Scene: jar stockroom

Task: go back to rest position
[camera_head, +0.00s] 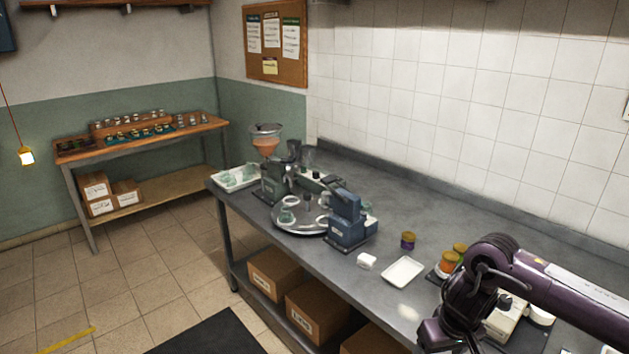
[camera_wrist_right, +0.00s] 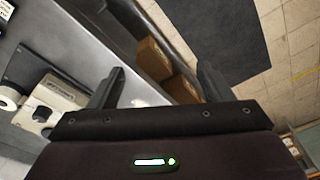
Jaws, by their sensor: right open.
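My right gripper (camera_wrist_right: 160,78) shows in the right wrist view with its two fingers spread wide and nothing between them. Beyond the fingers are the steel table's front edge, cardboard boxes (camera_wrist_right: 153,62) below it and the tiled floor. In the head view my right arm comes in from the right over the near end of the steel table (camera_head: 408,235) and bends downward near the bottom edge; its fingers cannot be made out there. My left gripper is in neither view.
A white device (camera_wrist_right: 50,97) lies close to the right gripper. A dark mat (camera_head: 210,335) covers the floor in front.

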